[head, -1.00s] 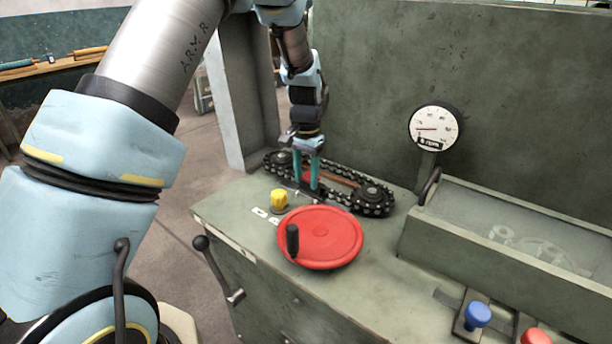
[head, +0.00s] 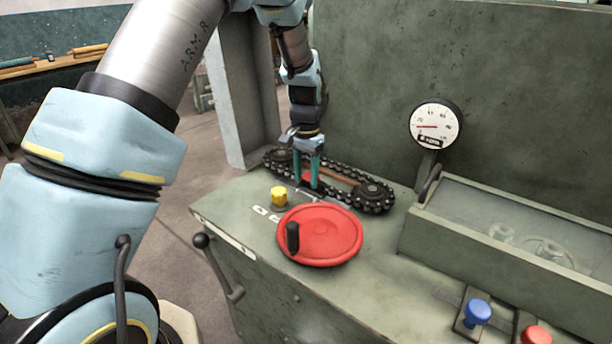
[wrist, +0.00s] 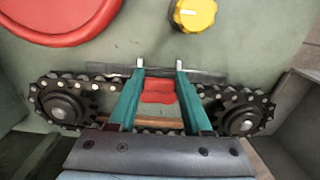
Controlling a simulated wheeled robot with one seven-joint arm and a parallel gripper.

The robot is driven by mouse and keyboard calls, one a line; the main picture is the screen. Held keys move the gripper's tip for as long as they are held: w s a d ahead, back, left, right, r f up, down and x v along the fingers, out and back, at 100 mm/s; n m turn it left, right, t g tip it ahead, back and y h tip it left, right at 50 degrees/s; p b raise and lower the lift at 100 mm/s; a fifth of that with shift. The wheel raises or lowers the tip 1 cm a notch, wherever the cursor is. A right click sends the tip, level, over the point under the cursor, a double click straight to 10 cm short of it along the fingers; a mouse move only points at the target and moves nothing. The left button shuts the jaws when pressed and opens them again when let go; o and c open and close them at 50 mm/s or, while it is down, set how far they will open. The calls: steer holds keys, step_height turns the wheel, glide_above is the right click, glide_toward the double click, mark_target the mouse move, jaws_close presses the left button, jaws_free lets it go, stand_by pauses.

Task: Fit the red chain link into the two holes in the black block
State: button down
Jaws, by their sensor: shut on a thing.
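The red chain link (wrist: 157,91) lies between the two teal fingers of my gripper (wrist: 160,64) in the wrist view, and the gripper is shut on it. In the head view my gripper (head: 306,184) points down at the front run of the black chain (head: 340,196), with a bit of red between its fingers. A dark flat bar (wrist: 207,75) runs behind the fingertips in the wrist view. I cannot tell whether it is the black block. The two holes and the link's pins are not visible.
The chain runs around two sprockets (head: 373,192). A yellow knob (head: 279,196) and a red handwheel (head: 325,238) with a black handle stand close in front. A gauge (head: 437,127) and a tray (head: 500,235) are to the right. Bare bench top lies right of the wheel.

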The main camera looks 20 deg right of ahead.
steer(key=shift+f, duration=0.25)
stand_by(0.3)
jaws_free()
stand_by(0.5)
steer(key=shift+r, duration=0.1)
steer(key=shift+r+p, duration=3)
steer(key=shift+r, duration=1.2)
